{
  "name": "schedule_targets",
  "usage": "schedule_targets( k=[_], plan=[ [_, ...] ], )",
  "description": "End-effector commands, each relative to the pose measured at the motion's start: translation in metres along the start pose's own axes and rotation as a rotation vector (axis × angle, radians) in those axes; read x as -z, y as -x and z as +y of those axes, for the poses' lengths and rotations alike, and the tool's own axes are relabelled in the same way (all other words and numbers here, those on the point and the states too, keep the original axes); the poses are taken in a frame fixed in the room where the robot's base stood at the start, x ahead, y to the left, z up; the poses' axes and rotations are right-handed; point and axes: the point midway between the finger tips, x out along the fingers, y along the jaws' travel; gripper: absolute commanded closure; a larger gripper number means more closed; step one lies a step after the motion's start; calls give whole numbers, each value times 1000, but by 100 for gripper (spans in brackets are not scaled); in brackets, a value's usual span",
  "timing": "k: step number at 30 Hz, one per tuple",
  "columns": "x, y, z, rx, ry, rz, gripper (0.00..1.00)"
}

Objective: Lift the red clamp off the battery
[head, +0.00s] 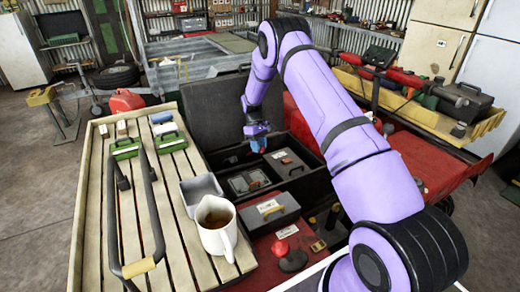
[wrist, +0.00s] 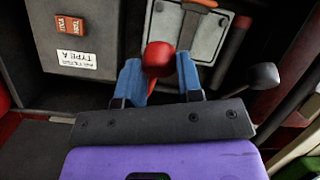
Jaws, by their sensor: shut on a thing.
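My gripper (wrist: 160,75) has its blue fingers shut on a red, rounded piece, the red clamp (wrist: 158,58), in the wrist view. A grey, pale-edged battery top (wrist: 187,32) lies beyond the fingers. The clamp overlaps its near edge in the picture; I cannot tell whether they touch. In the head view my gripper (head: 257,142) points down over the open black bay, above a dark battery (head: 248,182). The clamp is too small there to make out clearly.
A grey box (wrist: 75,40) with a white label stands left in the wrist view. In the head view, a slatted bench (head: 185,232) at the left holds a mug (head: 216,228) and a small grey tray (head: 200,190). A raised dark lid (head: 215,112) stands behind the bay.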

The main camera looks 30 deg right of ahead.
Motion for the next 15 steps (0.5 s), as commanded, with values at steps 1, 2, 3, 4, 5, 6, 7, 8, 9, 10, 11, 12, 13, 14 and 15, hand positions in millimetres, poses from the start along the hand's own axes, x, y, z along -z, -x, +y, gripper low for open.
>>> schedule_targets(
  k=[1, 2, 3, 4, 5, 6, 7, 8, 9, 10, 11, 12, 13, 14, 15],
  plan=[
    [2, 2, 4, -9, -2, 11, 100],
    [2, 2, 4, -9, -3, 11, 100],
    [2, 2, 4, -9, -3, 11, 100],
    [2, 2, 4, -9, -3, 11, 100],
    [2, 2, 4, -9, -3, 11, 100],
    [2, 2, 4, -9, -3, 11, 100],
    [2, 2, 5, -10, -3, 11, 100],
    [2, 2, 5, -10, -3, 11, 100],
    [2, 2, 5, -10, -3, 11, 100],
    [2, 2, 5, -10, -3, 11, 64],
    [2, 2, 5, -10, -3, 11, 57],
    [2, 1, 5, -9, -3, 10, 48],
    [2, 1, 4, -9, -3, 10, 41],
    [2, 1, 4, -8, -2, 9, 41],
    [1, 1, 4, -7, -2, 8, 41]
  ],
)
